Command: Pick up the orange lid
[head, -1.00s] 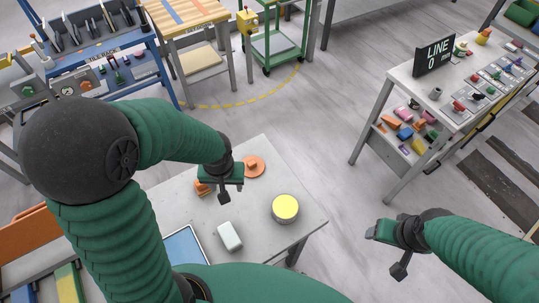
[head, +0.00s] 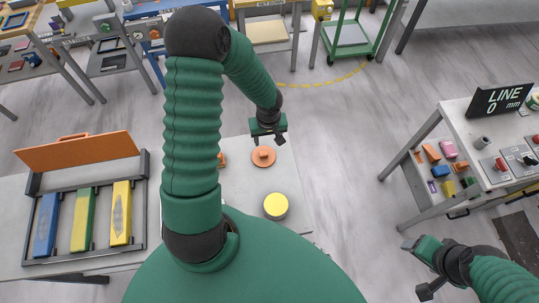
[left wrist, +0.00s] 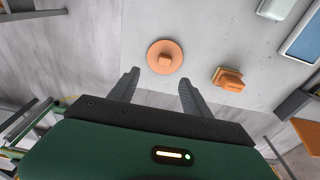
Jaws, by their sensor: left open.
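The orange lid (head: 263,157) is a flat round disc with a small square knob on top. It lies on the grey stone slab (head: 240,185), near the slab's far edge. In the left wrist view the lid (left wrist: 165,57) lies just beyond the fingertips, a little left of the midline between them. My left gripper (head: 268,138) is open and empty, close to the lid on its far side in the head view. It also shows in the left wrist view (left wrist: 158,80).
A yellow-topped round tin (head: 276,206) stands nearer on the slab. An orange block-like piece (left wrist: 228,79) lies right of the lid in the wrist view, partly hidden by my arm in the head view. An open case (head: 85,215) with coloured bars sits at left.

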